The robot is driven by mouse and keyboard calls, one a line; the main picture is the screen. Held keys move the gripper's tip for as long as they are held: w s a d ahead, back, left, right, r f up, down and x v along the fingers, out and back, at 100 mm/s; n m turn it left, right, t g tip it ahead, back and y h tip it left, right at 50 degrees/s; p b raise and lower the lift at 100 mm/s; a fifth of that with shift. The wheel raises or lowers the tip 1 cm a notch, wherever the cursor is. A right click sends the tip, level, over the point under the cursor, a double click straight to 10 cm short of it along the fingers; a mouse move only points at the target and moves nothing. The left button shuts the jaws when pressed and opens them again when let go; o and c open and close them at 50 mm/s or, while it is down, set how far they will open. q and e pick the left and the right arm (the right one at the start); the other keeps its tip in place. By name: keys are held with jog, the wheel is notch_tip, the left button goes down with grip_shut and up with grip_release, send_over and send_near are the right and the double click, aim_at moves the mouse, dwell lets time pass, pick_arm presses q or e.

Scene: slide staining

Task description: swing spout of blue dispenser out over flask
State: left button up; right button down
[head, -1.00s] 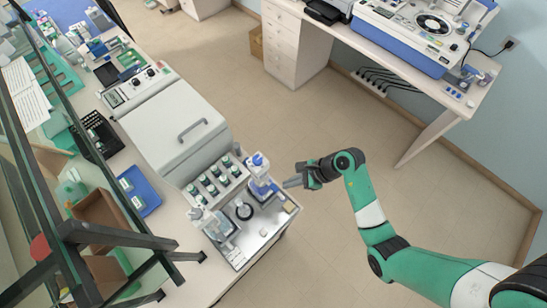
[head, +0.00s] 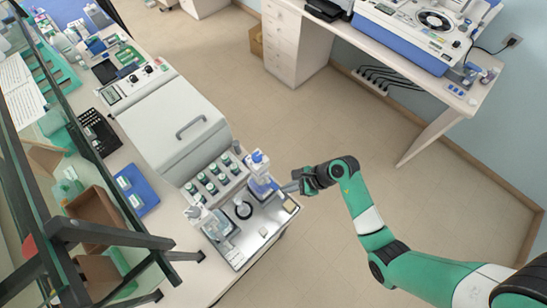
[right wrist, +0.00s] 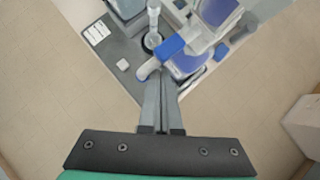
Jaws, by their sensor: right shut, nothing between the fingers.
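The blue dispenser (head: 262,188), a clear bottle with blue liquid and a blue top, stands on the metal tray at the bench corner. In the right wrist view its blue head (right wrist: 172,46) and a pale spout tip (right wrist: 148,69) show just beyond my fingertips. My left gripper is not in view.
A second dispenser (head: 216,224) stands on the left of the metal tray (head: 237,258). A rack of several dark-capped bottles (head: 208,180) and a large grey lidded machine (head: 175,120) lie behind. Dark shelf bars (head: 110,234) cross the left side. Open floor lies to the right.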

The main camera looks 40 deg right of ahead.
jog(key=shift+a, duration=0.3)
jog(key=shift+a+p, duration=0.45)
jog(key=shift+a, duration=0.65)
jog(key=shift+w+a+p, duration=0.15)
jog(key=shift+a+p, duration=0.2)
jog(key=shift+a, duration=0.8)
